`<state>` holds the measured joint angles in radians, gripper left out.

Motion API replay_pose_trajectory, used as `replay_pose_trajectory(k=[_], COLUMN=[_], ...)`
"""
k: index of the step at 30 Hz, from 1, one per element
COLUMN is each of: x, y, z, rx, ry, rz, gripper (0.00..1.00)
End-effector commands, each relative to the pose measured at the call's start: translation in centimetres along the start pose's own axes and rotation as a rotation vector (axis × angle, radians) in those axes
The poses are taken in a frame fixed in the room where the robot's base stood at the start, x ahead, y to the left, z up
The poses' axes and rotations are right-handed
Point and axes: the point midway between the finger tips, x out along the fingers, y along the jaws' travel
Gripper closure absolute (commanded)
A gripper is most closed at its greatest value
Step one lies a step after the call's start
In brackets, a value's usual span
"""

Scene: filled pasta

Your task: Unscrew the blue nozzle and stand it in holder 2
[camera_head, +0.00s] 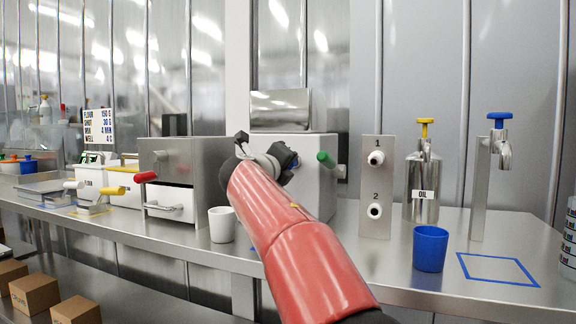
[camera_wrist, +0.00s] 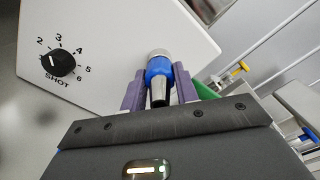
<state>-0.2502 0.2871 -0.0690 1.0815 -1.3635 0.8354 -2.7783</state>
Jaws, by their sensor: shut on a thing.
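My gripper (camera_wrist: 159,71) is shut on the blue nozzle (camera_wrist: 158,66) in the wrist view, one purple finger on each side. The nozzle has a grey collar at its far end, against the white machine front, and a dark tip towards me. I cannot tell how far it is threaded on.
A white cup (camera_head: 222,224), a blue cup (camera_head: 430,248), an oil can (camera_head: 423,190) and a tap (camera_head: 500,150) stand on the counter. The blue-outlined square (camera_head: 497,269) is empty.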

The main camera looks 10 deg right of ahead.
Motion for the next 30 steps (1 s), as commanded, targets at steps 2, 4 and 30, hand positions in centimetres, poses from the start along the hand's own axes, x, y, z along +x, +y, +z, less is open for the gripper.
replay_pose_trajectory(k=[2,4,30], x=[0.0,-0.01,-0.02], y=[0.01,0.01,0.03], z=[0.0,0.0,-0.02], rx=[-0.019,-0.084,-0.247], ry=[0.0,0.0,0.0], rz=[0.0,0.0,0.0], gripper=[0.94,0.94,0.45])
